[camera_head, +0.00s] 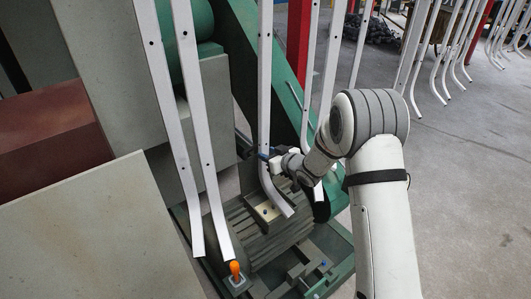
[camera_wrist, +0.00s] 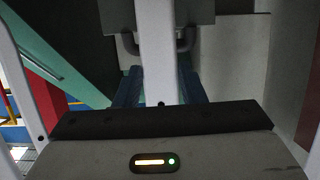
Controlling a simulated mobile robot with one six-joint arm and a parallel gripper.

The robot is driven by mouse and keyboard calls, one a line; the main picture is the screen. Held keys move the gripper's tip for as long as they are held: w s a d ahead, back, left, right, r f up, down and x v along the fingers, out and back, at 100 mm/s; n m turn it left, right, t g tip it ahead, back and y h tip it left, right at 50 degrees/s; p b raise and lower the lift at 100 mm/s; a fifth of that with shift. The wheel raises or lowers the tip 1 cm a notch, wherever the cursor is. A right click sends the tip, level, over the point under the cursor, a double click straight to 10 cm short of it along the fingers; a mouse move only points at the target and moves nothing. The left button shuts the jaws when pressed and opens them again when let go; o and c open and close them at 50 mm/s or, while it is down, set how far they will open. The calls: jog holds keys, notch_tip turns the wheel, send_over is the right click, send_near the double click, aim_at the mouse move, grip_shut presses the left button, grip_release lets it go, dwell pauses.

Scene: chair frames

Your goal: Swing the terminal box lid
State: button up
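The terminal box (camera_head: 265,212) is a small pale box on top of the ribbed grey motor (camera_head: 276,240). A white chair-frame tube hangs in front of it and hides part of it, and I cannot tell how its lid stands. My gripper (camera_head: 267,156) is above the box, close to that tube. In the wrist view my gripper (camera_wrist: 158,82) has its two blue fingers apart. The white tube (camera_wrist: 157,40) shows in the gap; I cannot tell whether the fingers touch it. A grey block (camera_wrist: 115,16) with a dark bent bar lies beyond.
Several white chair frames (camera_head: 205,150) hang around the motor. A green belt guard (camera_head: 290,115) stands behind it. An orange-tipped switch (camera_head: 235,270) is at the front. A grey panel (camera_head: 95,235) fills the lower left. Open floor (camera_head: 465,200) lies to the right.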

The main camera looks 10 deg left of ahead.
aim_at(255, 148)
jog(key=x, duration=0.7)
jog(key=shift+w+a+f, duration=0.15)
jog(key=shift+a+f, duration=0.05)
jog(key=shift+a, duration=0.1)
jog(key=shift+r, duration=0.1)
grip_shut()
jog(key=c, duration=0.7)
grip_release()
jog(key=o, duration=0.4)
jog(key=shift+d, duration=0.1)
